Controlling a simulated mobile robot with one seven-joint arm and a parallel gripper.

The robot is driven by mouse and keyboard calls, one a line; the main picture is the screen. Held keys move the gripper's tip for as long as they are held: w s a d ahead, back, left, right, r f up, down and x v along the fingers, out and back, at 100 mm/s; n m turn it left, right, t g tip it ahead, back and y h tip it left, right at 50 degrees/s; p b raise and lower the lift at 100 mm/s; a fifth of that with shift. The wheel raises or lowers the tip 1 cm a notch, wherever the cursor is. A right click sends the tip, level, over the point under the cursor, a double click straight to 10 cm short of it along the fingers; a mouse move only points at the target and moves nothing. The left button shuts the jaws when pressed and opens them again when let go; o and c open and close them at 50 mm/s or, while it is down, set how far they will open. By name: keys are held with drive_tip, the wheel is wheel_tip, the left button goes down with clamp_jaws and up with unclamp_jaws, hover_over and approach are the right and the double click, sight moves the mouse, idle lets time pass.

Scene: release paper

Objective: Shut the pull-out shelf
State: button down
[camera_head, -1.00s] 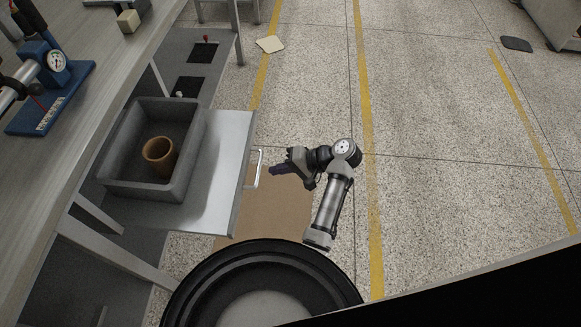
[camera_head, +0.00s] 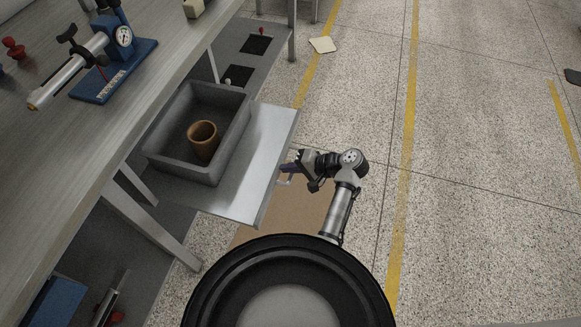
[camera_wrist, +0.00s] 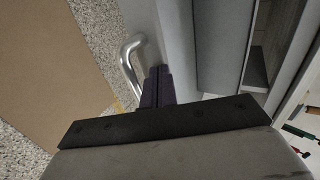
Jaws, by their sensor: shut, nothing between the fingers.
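The pull-out shelf (camera_head: 262,165) is a grey metal board that sticks out from under the workbench on the left in the head view. A grey bin (camera_head: 228,127) stands on it with a brown cup (camera_head: 203,140) inside. A silver bar handle (camera_wrist: 131,62) is on the shelf's front edge. My gripper (camera_head: 287,168) is at that front edge, beside the handle. In the wrist view my gripper (camera_wrist: 158,84) has its dark fingers together and empty, just right of the handle and close to the shelf front. Whether they touch it is hard to tell.
The workbench (camera_head: 150,95) holds a blue gauge device (camera_head: 120,70). A brown mat (camera_head: 290,215) lies on the floor beneath the handle. The speckled floor right of my arm is open, with yellow lines. A bench leg (camera_head: 150,228) stands near the shelf.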

drive_tip(key=w+a, duration=0.3)
drive_tip(key=a, duration=0.6)
drive_tip(key=w+a, duration=0.3)
drive_tip(key=a, duration=0.7)
drive_tip(key=w+a, duration=0.3)
drive_tip(key=a, duration=0.6)
drive_tip(key=shift+w+a+b, duration=0.15)
drive_tip(key=shift+a+b, duration=0.15)
drive_tip(key=shift+w+a, duration=0.2)
drive_tip(key=shift+a, duration=0.3)
drive_tip(key=shift+r, duration=0.1)
drive_tip(key=shift+a, duration=0.15)
